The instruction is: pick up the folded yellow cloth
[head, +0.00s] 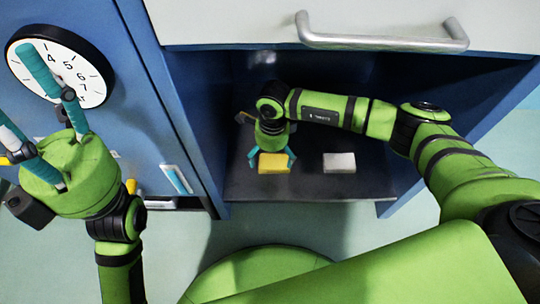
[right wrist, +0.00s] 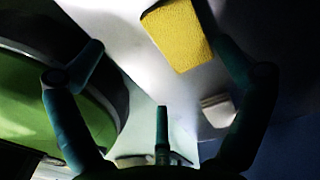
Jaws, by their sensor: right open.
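The folded yellow cloth (head: 273,164) lies on the dark floor of the open blue cabinet, left of a white block. My right gripper (head: 271,156) reaches into the cabinet, its teal fingers spread at either side of the cloth. In the right wrist view the cloth (right wrist: 176,34) shows at the top, close to the finger on the right; I cannot tell whether they touch. My right gripper is open and holds nothing. My left gripper (head: 42,108) is raised at the left, with its fingers spread and empty, well away from the cloth.
The white block (head: 339,162) sits right of the cloth; it also shows in the right wrist view (right wrist: 218,109). Cabinet walls and a light drawer front with a metal handle (head: 382,40) surround the opening. A clock (head: 62,68) is behind my left gripper.

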